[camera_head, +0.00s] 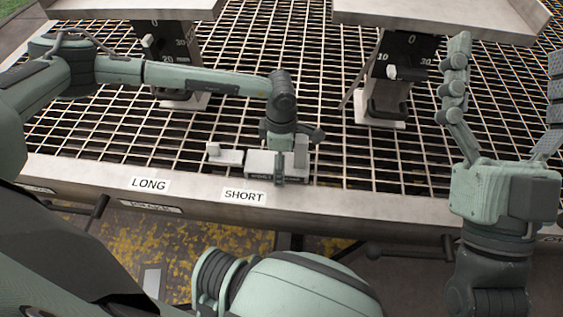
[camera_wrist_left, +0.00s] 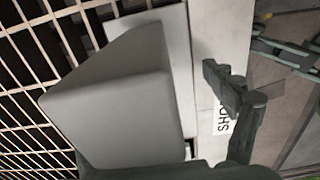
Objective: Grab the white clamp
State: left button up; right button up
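The white clamp (camera_head: 229,158) lies on the grating near its front edge, behind the SHORT label. It is a long, low pale piece with a raised block at its right end. My left gripper (camera_head: 283,150) is at the clamp's right part, with a dark finger in front of it. In the left wrist view a large pale block of the clamp (camera_wrist_left: 115,105) fills the left and middle. One dark finger (camera_wrist_left: 235,105) shows to its right, apart from it; the other is hidden. My right gripper (camera_head: 505,100) is open and empty at the right.
The LONG (camera_head: 150,184) and SHORT (camera_head: 244,196) labels sit on the pale front rail (camera_head: 100,175). Two dark stands (camera_head: 168,55) (camera_head: 400,65) with number scales rise from the grating (camera_head: 110,120) under pale plates. A handle (camera_head: 400,250) sticks out below the rail. The grating left of the clamp is clear.

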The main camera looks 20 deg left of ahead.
pick_arm(q)
jog(key=c, duration=1.6)
jog(key=shift+c, duration=0.2)
